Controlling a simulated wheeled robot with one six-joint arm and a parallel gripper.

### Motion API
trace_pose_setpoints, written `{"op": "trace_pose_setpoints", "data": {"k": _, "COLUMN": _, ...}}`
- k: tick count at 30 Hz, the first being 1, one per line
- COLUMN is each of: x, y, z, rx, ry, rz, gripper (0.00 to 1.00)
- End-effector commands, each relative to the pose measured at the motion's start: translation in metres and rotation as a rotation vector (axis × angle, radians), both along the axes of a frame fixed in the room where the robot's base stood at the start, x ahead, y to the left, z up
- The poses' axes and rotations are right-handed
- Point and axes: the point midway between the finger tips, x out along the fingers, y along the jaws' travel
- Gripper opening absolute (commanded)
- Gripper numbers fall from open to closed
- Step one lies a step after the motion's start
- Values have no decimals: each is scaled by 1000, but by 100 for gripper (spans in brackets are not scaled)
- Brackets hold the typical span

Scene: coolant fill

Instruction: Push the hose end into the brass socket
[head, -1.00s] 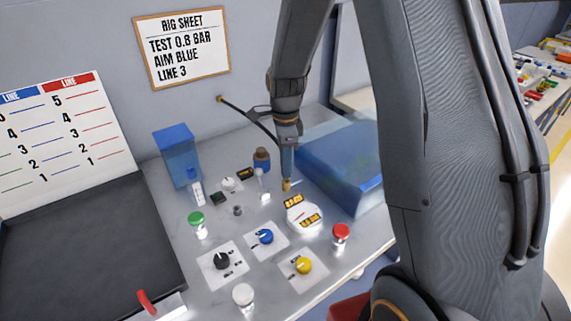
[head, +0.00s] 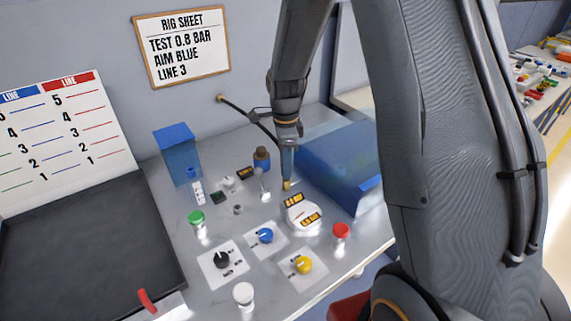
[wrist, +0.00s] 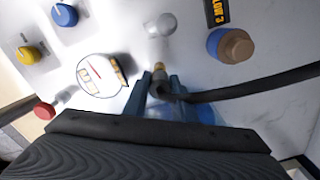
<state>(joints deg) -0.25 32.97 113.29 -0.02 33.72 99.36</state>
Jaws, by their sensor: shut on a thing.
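My gripper (head: 287,176) points down over the bench, its blue fingers shut on the hose end. The black hose (head: 248,113) runs from a fitting on the back wall to my gripper. In the wrist view the hose (wrist: 250,88) comes in from the right and bends between the fingers (wrist: 160,92). The brass socket (head: 287,185) shows just below the fingertips; in the wrist view brass (wrist: 159,70) shows right beside the hose bend. The hose tip is hidden by the fingers, so I cannot tell whether it is inside the socket.
A round white gauge (head: 303,212) stands close in front of the socket. A blue translucent box (head: 345,165) is close on the right. A brown-capped blue bottle (head: 262,160) is behind left. Knobs and buttons, including a red button (head: 341,231), fill the front.

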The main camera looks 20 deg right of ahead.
Motion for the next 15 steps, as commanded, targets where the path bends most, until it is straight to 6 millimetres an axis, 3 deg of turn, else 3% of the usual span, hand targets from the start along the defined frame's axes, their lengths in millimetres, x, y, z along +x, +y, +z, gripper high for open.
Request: {"op": "trace_pose_setpoints", "data": {"k": 15, "x": 0, "y": 0, "z": -12, "rx": 0, "ry": 1, "rz": 0, "gripper": 10}}
